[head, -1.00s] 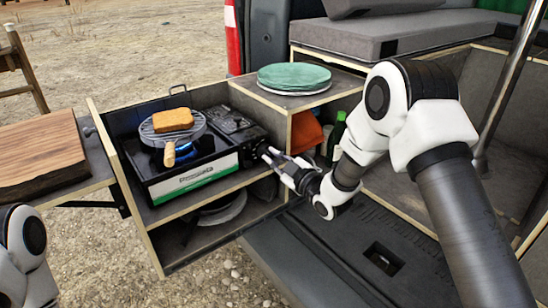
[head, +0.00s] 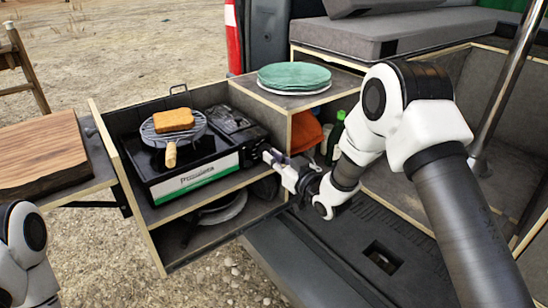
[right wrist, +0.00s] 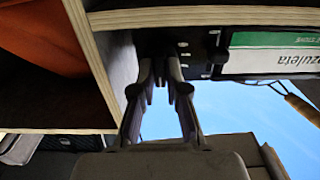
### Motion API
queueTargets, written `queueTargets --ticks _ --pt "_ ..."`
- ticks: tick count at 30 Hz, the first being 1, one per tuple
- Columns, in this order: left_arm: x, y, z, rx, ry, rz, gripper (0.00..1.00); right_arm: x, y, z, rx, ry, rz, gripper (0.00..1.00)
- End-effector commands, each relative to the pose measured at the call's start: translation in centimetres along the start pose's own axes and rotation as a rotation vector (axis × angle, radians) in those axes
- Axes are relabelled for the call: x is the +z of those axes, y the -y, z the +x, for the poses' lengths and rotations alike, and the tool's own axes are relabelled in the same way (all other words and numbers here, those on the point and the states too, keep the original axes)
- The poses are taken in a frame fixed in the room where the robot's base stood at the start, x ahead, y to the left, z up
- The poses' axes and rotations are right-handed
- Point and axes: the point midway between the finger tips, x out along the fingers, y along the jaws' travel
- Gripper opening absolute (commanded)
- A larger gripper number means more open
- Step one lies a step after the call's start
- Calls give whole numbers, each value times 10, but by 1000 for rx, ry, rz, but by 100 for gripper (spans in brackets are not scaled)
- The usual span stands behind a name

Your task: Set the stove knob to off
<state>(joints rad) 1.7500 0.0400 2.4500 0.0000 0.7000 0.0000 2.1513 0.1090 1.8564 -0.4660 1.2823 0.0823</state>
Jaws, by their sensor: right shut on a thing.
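The portable stove (head: 215,168) sits on the upper shelf of the pull-out unit, with a white and green label on its front. A wire grill (head: 159,130) with a slice of toast (head: 174,119) lies on its burner. I see no flame under it. My right gripper (head: 268,154) reaches the stove's right end from the right. In the right wrist view its fingers (right wrist: 161,82) come together on the knob at the dark end of the stove front. The fingers mostly hide the knob, so its setting cannot be read. My left gripper is outside the view.
Green plates (head: 294,77) are stacked on the box top right of the stove. An orange item (head: 306,132) and a green bottle (head: 335,138) stand in the compartment behind my gripper. A wooden board (head: 40,155) lies on the side table at left.

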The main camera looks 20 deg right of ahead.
Motion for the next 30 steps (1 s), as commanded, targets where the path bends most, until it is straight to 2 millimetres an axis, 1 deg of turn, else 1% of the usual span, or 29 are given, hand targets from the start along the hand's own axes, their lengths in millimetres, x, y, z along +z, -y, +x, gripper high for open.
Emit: queueTargets --ticks 12,13,15,25,28,30 --pt "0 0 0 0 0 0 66 1 0 0 0 2 10 0" --pt "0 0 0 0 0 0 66 1 0 0 0 2 10 17" --pt "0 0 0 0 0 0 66 1 0 0 0 2 10 39" --pt "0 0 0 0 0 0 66 0 0 -2 0 1 9 39" --pt "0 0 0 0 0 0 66 0 -1 -14 2 1 11 39" --pt "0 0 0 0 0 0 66 0 -1 -27 3 2 12 39"
